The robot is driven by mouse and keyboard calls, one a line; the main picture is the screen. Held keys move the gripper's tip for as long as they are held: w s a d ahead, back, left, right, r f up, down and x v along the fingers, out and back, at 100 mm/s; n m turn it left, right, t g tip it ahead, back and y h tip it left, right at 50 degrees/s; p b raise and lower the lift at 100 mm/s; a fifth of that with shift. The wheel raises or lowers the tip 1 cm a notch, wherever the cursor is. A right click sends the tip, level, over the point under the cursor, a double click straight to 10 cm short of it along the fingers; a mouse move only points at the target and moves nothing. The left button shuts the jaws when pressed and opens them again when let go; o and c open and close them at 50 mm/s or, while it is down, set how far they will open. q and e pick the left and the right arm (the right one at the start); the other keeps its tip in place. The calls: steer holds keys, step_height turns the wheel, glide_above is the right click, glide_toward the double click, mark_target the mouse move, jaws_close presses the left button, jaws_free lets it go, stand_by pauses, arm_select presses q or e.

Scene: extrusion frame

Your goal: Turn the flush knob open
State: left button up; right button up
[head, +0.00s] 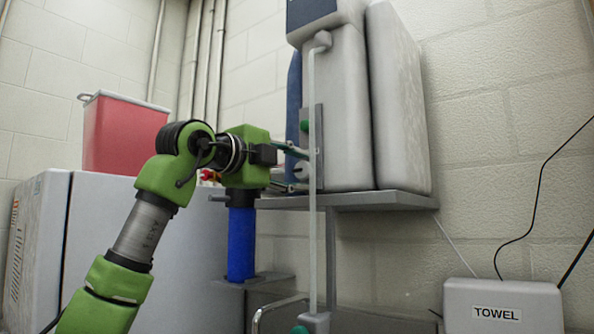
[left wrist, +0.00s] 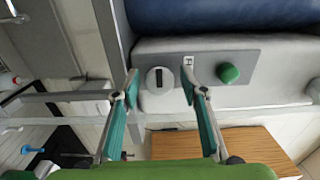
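A round white knob (left wrist: 160,80) with a dark bar-shaped mark sits on a grey panel (left wrist: 205,72) in the left wrist view. A green knob (left wrist: 229,73) and a small label (left wrist: 188,61) are to its right on the same panel. In the head view the white knob (head: 302,171) is partly hidden behind a vertical pipe. My left gripper (head: 297,169) reaches the panel from the left. It is open, with one finger on each side of the white knob and small gaps visible in the left wrist view (left wrist: 159,84). My right gripper is not in view.
The vertical pipe (head: 312,230) runs close in front of the panel. A tall pale unit (head: 345,110) stands on a grey shelf (head: 390,198). A red bin (head: 120,135), a blue cylinder (head: 241,243) and a towel box (head: 500,300) are around it.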

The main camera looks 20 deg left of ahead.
arm_select(q)
steer(key=v, duration=1.2)
stand_by(0.6)
